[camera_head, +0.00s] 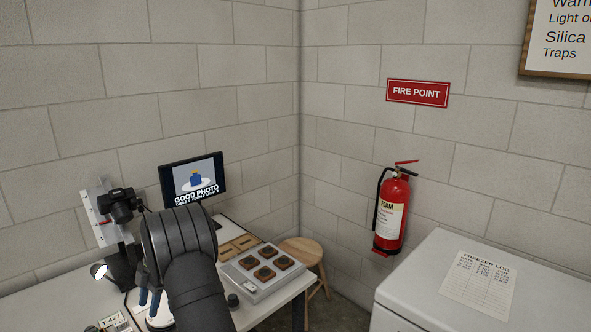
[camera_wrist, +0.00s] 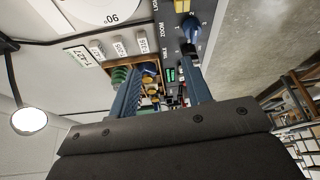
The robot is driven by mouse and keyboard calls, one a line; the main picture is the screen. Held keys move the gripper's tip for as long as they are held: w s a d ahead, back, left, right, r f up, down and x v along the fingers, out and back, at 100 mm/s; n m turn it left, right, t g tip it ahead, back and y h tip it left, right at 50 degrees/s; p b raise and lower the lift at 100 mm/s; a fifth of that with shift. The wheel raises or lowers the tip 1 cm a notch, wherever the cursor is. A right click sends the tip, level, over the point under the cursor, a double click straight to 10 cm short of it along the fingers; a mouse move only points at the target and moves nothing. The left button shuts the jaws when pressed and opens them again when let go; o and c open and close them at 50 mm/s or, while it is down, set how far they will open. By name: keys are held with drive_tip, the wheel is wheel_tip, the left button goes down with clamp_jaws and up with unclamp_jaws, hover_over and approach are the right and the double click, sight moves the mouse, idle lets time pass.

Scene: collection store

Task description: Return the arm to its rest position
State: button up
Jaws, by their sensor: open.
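My arm (camera_head: 188,285), dark and ribbed, rises in front of the table in the head view. My gripper (camera_head: 149,300) shows there only as small blue parts at the arm's left, partly hidden by it. In the wrist view, the two blue fingers of my gripper (camera_wrist: 163,88) stand apart with nothing held between them. Beyond them is a wooden tray (camera_wrist: 109,66) with small coloured items. I cannot judge the gap between the fingers and the tray.
A camera (camera_head: 121,206) and a lit lamp (camera_head: 99,271) stand left of my arm, with a screen (camera_head: 193,180) behind.

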drive_tip(key=w+d+r+m+t, duration=0.1)
drive_tip(key=w+d+m+t, duration=0.2)
drive_tip(key=m, duration=0.6)
drive_tip(key=w+d+r+m+t, duration=0.1)
drive_tip(key=w+d+m+t, duration=0.2)
drive_tip(key=w+d+m, duration=0.2)
drive_tip(key=shift+d+r+m+t, duration=0.3)
drive_tip(key=shift+d+m, duration=1.25)
drive_tip(key=shift+m, duration=1.05)
drive_tip(key=shift+y, duration=0.3)
drive_tip(key=shift+a, duration=0.15)
drive_tip(key=s+a+f+n+g+y, duration=0.1)
drive_tip(key=s+a+n+g, duration=0.2)
drive_tip(key=n, duration=0.6)
drive_tip(key=a, duration=0.2)
drive_tip(key=shift+s+a+f+n, duration=0.25)
drive_tip(key=shift+a+f+n, duration=0.05)
drive_tip(key=shift+a+f, duration=0.1)
